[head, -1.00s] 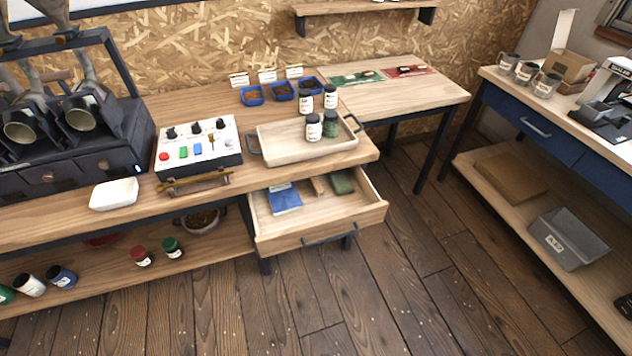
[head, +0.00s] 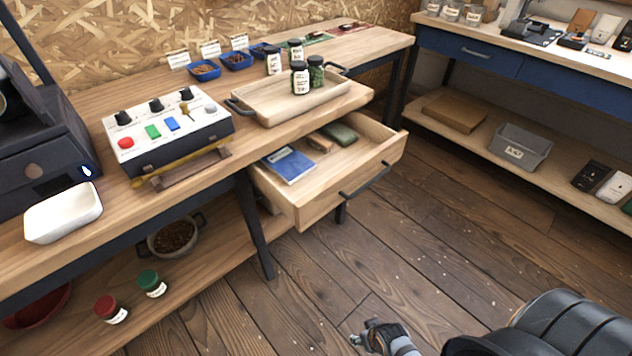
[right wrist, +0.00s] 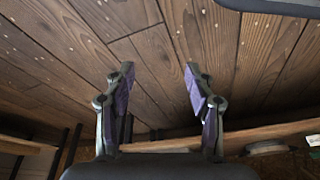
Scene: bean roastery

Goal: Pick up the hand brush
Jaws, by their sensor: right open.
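The drawer (head: 300,211) under the bench is pulled open. A small brown wooden piece in it (head: 320,143) may be the hand brush; it lies between a blue booklet (head: 289,165) and a folded green cloth (head: 339,134), and its bristles cannot be made out. My right gripper (head: 368,338) is low over the floor at the bottom of the head view, well in front of and below the drawer. In the right wrist view my right gripper (right wrist: 158,75) is open with nothing between its fingers. My left gripper is not in view.
A tray (head: 275,115) with several jars stands on the bench above the drawer. A control box (head: 165,133), a wooden rest with a brass tool (head: 185,165) and a white dish (head: 63,213) are to its left. The floor before the drawer is clear.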

